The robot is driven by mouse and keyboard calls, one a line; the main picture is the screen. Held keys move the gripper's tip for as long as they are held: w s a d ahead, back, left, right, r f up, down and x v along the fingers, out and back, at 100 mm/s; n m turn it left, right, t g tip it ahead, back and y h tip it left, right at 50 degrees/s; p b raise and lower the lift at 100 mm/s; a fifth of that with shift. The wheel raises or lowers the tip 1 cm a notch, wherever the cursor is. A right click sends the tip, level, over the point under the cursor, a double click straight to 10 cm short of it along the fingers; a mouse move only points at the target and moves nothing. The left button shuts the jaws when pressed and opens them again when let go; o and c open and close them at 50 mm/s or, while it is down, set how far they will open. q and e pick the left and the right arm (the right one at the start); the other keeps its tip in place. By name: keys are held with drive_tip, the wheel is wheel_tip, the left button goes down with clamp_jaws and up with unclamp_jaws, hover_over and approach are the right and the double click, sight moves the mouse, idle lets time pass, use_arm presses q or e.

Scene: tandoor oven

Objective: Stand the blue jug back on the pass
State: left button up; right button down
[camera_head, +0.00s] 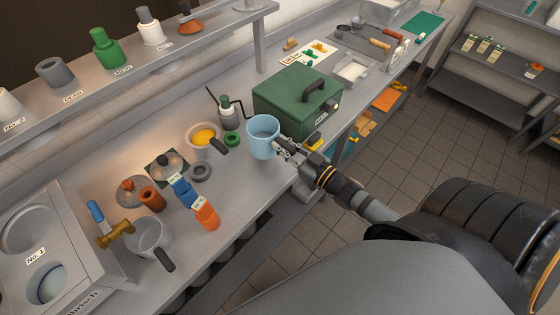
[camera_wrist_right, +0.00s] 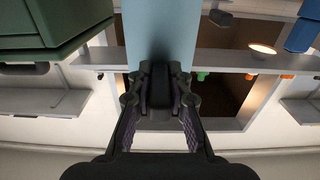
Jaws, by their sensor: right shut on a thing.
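The light blue jug (camera_head: 263,138) is near the middle of the head view, beside the green box, with its open mouth facing up. My right gripper (camera_head: 284,146) is shut on the jug's near right side. In the right wrist view the jug's blue wall (camera_wrist_right: 160,30) rises in front of my closed fingers (camera_wrist_right: 158,80). I cannot tell whether its base touches the steel bench (camera_head: 236,190). A raised steel shelf (camera_head: 218,25) runs along the back left; I cannot tell whether this is the pass. My left gripper is not in view.
The green box (camera_head: 298,100) stands close behind and right of the jug. A bowl of yellow food (camera_head: 203,139), a green ring (camera_head: 232,139) and a grey ring (camera_head: 200,171) lie to its left. Labelled blue (camera_head: 182,190) and orange (camera_head: 207,215) pieces lie nearer the front edge.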

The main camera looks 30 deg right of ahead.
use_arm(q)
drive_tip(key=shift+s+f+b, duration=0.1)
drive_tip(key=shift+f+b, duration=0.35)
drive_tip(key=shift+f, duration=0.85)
use_arm(e)
drive_tip(key=shift+w+d+f, duration=0.1)
drive_tip(key=shift+w+f, duration=0.7)
drive_tip(key=shift+f, duration=0.25)
drive_tip(key=f, duration=0.3)
drive_tip(key=shift+w, duration=0.3)
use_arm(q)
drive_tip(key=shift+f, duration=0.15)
use_arm(e)
drive_tip(key=shift+f, duration=0.2)
drive_tip(key=shift+s+f, duration=0.1)
drive_tip(key=c, duration=1.3)
unclamp_jaws()
drive_tip(key=shift+f, duration=0.1)
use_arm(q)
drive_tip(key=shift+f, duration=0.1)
use_arm(e)
drive_tip(key=shift+o, duration=0.2)
